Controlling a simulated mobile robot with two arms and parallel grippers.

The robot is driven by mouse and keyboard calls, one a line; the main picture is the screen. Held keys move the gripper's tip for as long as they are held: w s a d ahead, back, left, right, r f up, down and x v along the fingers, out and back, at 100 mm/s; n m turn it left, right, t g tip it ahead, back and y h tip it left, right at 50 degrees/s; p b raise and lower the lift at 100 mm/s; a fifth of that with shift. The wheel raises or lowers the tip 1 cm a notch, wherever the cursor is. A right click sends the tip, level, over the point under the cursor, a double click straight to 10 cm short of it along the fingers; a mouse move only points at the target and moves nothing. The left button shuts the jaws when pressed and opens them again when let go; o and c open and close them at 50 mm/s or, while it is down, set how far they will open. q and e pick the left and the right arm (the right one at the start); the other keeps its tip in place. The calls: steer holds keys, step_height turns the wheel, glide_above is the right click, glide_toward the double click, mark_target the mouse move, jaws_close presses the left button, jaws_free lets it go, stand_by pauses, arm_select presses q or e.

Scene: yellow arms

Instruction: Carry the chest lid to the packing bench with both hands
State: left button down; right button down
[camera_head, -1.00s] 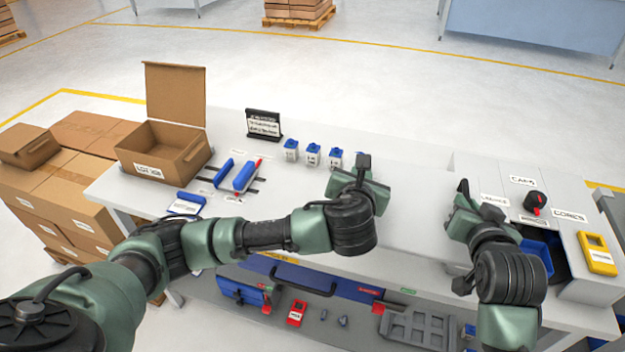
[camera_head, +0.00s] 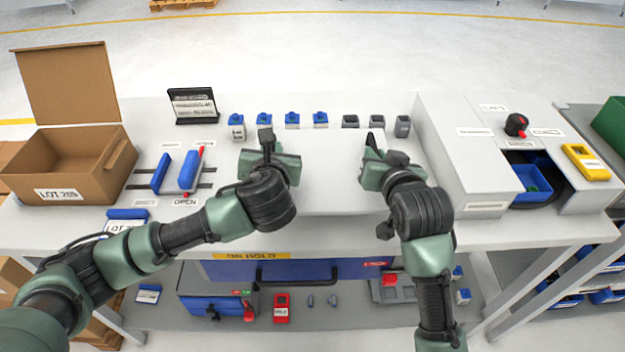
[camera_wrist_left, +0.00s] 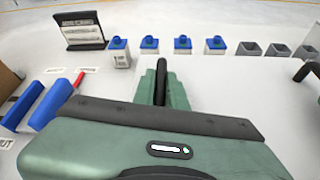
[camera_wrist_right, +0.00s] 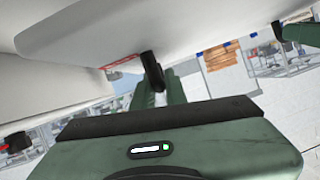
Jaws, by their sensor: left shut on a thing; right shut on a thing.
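The chest lid (camera_head: 336,172) is a plain pale panel with rounded corners, held roughly level between my two grippers. My left gripper (camera_head: 268,150) is shut on its left edge and my right gripper (camera_head: 374,151) is shut on its right edge. The lid's pale underside also shows in the right wrist view (camera_wrist_right: 190,28). The lid is over the front middle of the white packing bench (camera_head: 455,232). Its colour blends with the bench top, so I cannot tell whether it touches it.
An open cardboard box (camera_head: 65,165) stands at the left beside blue-handled sliders (camera_head: 188,172). A black sign (camera_head: 193,105), blue-topped blocks (camera_head: 264,120) and grey cups (camera_head: 376,121) line the back. A raised console (camera_head: 468,150) with a blue tray (camera_head: 532,178) bounds the right.

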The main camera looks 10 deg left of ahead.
mark_target(387, 210)
arm_select(q)
steer(key=shift+a+f, duration=0.1)
arm_select(e)
steer(key=shift+a, duration=0.1)
arm_select(q)
steer(key=shift+f, duration=0.1)
arm_select(e)
steer(key=shift+f, duration=0.15)
